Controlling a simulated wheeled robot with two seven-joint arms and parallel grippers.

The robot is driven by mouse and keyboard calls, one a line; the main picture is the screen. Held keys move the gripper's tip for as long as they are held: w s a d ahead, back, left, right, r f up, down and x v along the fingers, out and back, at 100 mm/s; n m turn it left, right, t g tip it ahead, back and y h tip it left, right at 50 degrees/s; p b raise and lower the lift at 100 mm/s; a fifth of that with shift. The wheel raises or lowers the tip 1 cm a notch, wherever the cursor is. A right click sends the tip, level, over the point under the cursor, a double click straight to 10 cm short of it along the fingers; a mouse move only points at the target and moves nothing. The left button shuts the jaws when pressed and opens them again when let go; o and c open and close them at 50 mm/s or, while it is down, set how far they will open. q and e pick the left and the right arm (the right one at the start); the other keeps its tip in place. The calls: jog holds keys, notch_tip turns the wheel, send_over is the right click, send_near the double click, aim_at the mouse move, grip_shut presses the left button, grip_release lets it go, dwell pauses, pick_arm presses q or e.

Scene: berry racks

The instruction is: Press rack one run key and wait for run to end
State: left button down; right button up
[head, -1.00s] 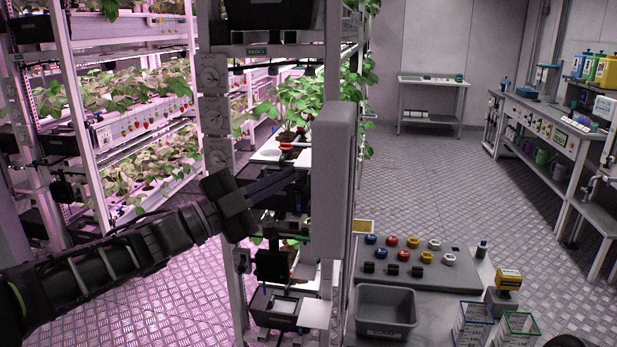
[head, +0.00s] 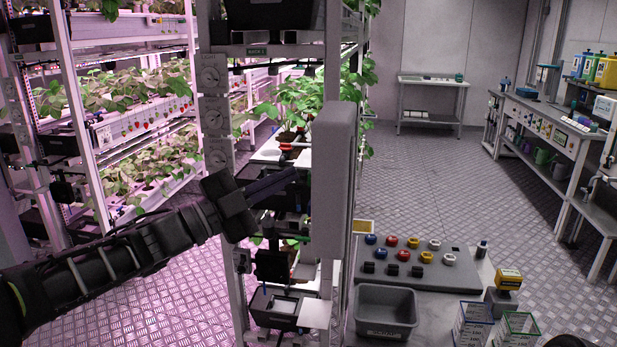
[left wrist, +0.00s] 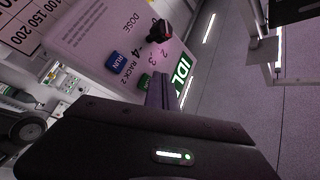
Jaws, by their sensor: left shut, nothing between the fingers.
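My left gripper (head: 290,178) is shut and empty, its fingers pointing in behind the grey post of the near rack. In the left wrist view its fingertips (left wrist: 160,92) are in front of a pale control panel (left wrist: 92,32). The panel is marked "RACK 2", not rack one. A green display (left wrist: 183,72) shows "IDL", the rest cut off. The fingers are close to the green key; I cannot tell whether they touch it. My right gripper is not in view.
A grey post cover (head: 333,185) stands just right of the gripper. A bench with a button board (head: 415,256) and a grey bin (head: 386,311) is at lower right. Planted racks (head: 130,130) stand at left. The floor (head: 430,190) beyond is clear.

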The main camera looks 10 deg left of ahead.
pick_arm(q)
jog(key=shift+d, duration=0.15)
jog(key=shift+d, duration=0.25)
jog(key=shift+s+d+b, duration=0.1)
jog(key=shift+d+b, duration=0.3)
jog(key=shift+d, duration=0.1)
dwell(1.0)
jog(key=shift+a, duration=0.9)
jog(key=shift+a, duration=0.1)
jog(key=shift+w+a+p, duration=0.15)
jog(key=shift+a+p, duration=0.1)
jog(key=shift+a, duration=0.95)
jog(key=shift+w+a+p, duration=0.1)
jog(key=shift+a+p, duration=0.1)
jog(key=shift+a, duration=1)
